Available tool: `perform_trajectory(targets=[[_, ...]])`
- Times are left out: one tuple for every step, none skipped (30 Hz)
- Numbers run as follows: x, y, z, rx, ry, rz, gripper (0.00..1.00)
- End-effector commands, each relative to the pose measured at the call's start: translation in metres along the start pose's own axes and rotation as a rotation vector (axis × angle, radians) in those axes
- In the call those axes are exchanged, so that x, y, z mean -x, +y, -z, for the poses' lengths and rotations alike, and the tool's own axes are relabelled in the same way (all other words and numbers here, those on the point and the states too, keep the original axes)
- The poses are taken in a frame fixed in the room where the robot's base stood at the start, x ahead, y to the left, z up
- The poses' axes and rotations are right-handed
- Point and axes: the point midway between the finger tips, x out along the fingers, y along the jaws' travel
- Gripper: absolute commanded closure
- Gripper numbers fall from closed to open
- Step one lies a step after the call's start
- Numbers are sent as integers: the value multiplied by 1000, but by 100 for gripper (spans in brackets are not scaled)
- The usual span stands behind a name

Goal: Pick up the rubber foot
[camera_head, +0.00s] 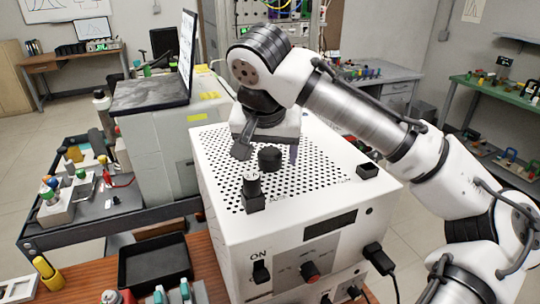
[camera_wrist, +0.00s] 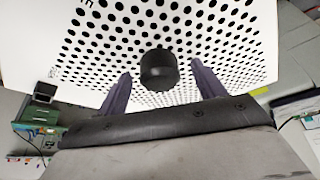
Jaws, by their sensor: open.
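The rubber foot is a short black cylinder (camera_head: 269,158) standing on the white perforated top of a box-shaped machine (camera_head: 225,160). In the wrist view the rubber foot (camera_wrist: 158,69) shows between and slightly beyond my two fingertips, with a gap on both sides. My gripper (camera_head: 268,150) points down at the perforated top, close to the foot, with its fingers spread. It also shows in the wrist view (camera_wrist: 160,78), empty. I cannot tell exactly how high the fingertips are above the top.
A black square block with a metal knob (camera_head: 253,192) stands on the top in front of the foot. A small black block (camera_head: 367,171) sits near its right edge. A laptop (camera_head: 187,55) stands behind left. A black tray (camera_head: 155,264) lies on the wooden table at front left.

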Motion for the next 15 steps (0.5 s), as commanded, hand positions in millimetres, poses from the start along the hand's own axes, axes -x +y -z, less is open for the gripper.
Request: perform_trajectory(targets=[[0, 0, 0, 0, 0, 0, 31], [0, 0, 0, 0, 0, 0, 31], [0, 0, 0, 0, 0, 0, 34], [0, 0, 0, 0, 0, 0, 38], [0, 0, 0, 0, 0, 0, 42], [0, 0, 0, 0, 0, 0, 47], [0, 0, 0, 0, 0, 0, 51], [0, 0, 0, 0, 0, 0, 55], [0, 0, 0, -1, 0, 0, 60], [0, 0, 0, -1, 0, 0, 64], [0, 0, 0, -1, 0, 0, 68], [0, 0, 0, -1, 0, 0, 73], [0, 0, 0, -1, 0, 0, 77], [0, 0, 0, -1, 0, 0, 80], [0, 0, 0, -1, 1, 0, 80]])
